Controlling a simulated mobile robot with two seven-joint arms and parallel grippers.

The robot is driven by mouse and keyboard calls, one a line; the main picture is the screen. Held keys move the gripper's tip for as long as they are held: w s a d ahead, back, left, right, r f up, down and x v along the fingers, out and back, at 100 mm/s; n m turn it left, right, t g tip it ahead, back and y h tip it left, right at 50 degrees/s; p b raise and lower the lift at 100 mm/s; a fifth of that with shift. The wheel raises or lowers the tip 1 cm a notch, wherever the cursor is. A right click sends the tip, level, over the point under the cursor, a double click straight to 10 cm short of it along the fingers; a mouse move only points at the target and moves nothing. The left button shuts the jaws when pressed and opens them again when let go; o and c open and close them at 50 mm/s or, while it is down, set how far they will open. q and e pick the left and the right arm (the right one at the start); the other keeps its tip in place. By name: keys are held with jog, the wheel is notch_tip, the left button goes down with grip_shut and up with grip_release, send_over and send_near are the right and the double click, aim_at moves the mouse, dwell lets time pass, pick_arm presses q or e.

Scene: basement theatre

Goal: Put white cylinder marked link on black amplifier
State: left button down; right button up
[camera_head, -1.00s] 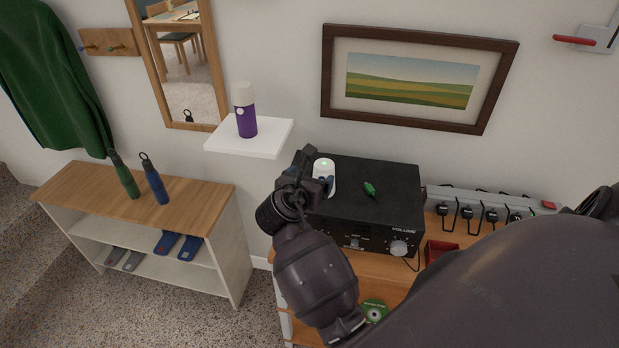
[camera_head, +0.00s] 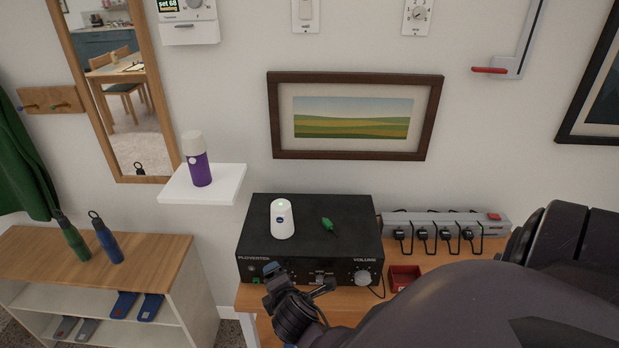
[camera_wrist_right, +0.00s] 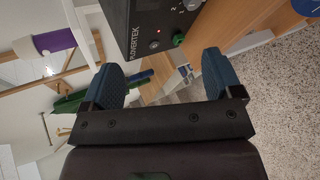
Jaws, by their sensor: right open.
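The white cylinder (camera_head: 282,221) stands upright on top of the black amplifier (camera_head: 350,225), left of its middle. It has a green light on top and a small dark label, too small to read. My right gripper (camera_head: 290,281) is in front of the amplifier's lower front edge, apart from the cylinder. In the right wrist view my right gripper (camera_wrist_right: 163,78) has its blue fingers spread with nothing between them. The amplifier's front (camera_wrist_right: 150,20) shows beyond the fingers there; the cylinder does not. My left gripper is not in view.
A white wall shelf (camera_head: 222,187) holds a purple-and-white bottle (camera_head: 198,165). A shoe bench (camera_head: 150,253) stands left.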

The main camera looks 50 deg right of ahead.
jog(key=s+a+f+m+y, duration=0.2)
jog(key=s+f+m, duration=0.1)
jog(key=s+m, duration=0.4)
jog(key=s+a+f+m+t+y, duration=0.1)
jog(key=s+a+f+m+y, duration=0.1)
jog(key=s+m, duration=0.5)
jog(key=shift+a+f+m+y, duration=0.3)
jog(key=shift+a+f+y, duration=0.1)
jog(key=shift+f+y, duration=0.45)
jog(key=shift+f, duration=0.15)
